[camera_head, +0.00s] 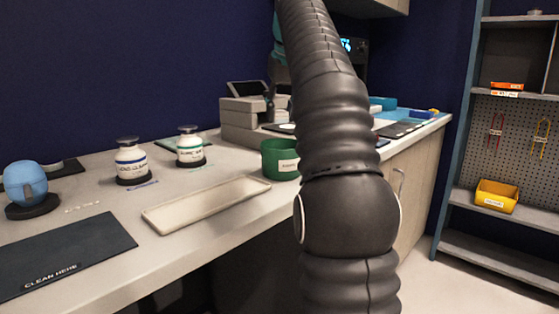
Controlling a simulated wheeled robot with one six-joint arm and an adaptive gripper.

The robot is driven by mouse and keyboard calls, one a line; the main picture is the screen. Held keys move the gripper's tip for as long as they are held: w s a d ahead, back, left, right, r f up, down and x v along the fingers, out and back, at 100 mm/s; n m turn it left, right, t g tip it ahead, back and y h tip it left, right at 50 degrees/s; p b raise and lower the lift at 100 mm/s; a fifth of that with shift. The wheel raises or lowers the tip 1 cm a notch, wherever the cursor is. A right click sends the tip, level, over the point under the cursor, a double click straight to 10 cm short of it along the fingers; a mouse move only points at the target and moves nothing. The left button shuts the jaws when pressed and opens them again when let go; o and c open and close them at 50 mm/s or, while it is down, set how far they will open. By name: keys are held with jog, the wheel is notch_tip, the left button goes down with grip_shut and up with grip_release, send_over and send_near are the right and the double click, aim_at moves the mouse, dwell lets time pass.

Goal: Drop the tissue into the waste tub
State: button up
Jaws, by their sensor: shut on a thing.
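A green tub (274,155) with a small pale label stands on the counter right of centre, partly hidden by my arm. Its label is too small to read, so I cannot tell for sure that it is the waste tub. I see no tissue in this view. My dark ribbed arm rises through the middle of the picture and leaves it at the top. My gripper is not in view.
A pale shallow tray (207,204) lies left of the tub. Two lidded jars (131,161) (190,147), a blue ball (25,183) on a black stand and a dark mat (62,257) are further left. A yellow bin (495,195) sits on the right shelf.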

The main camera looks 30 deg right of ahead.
jog(key=shift+s+f+b, duration=0.1)
jog(key=shift+f+b, duration=0.9)
jog(key=shift+f, duration=1.5)
jog(key=o, duration=1.2)
jog(key=shift+r, duration=0.1)
jog(key=v, duration=0.6)
jog(key=shift+s+r, duration=0.25)
jog(key=shift+r, duration=0.3)
